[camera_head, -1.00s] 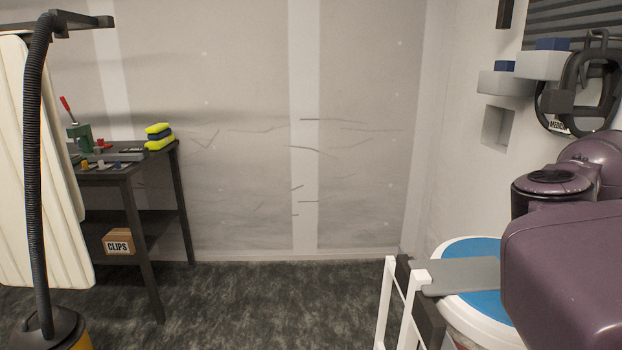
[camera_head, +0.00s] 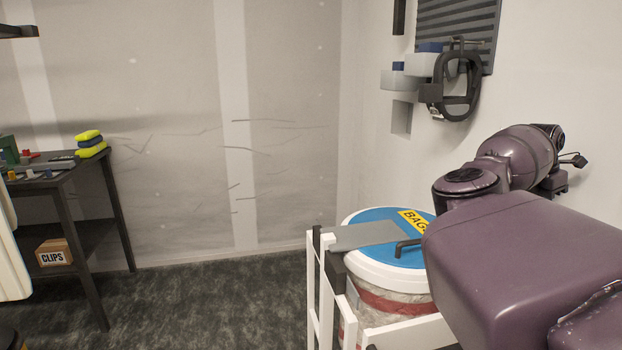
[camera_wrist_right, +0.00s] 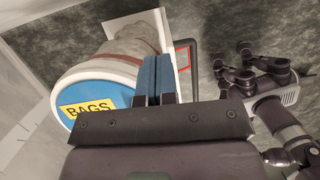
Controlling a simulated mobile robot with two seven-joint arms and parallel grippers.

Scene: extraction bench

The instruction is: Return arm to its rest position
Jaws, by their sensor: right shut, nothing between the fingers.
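My right arm (camera_head: 530,245), with purple links, comes in at the lower right of the head view and reaches toward the right wall. Its gripper is not clearly visible there. In the right wrist view my right gripper (camera_wrist_right: 155,78) shows two blue-padded fingers closed together with nothing between them. The fingertips appear beside a white drum with a blue lid (camera_wrist_right: 92,95) labelled BAGS; I cannot tell the gap between them. My left arm and gripper are not in view.
The drum (camera_head: 385,283) stands by a white frame (camera_head: 312,290), partly behind my arm. A black ring-shaped holder (camera_head: 432,100) and shelves are on the right wall. A dark bench (camera_head: 90,165) stands left, with a CLIPS box (camera_head: 53,253) below. The carpet (camera_head: 215,300) between is clear.

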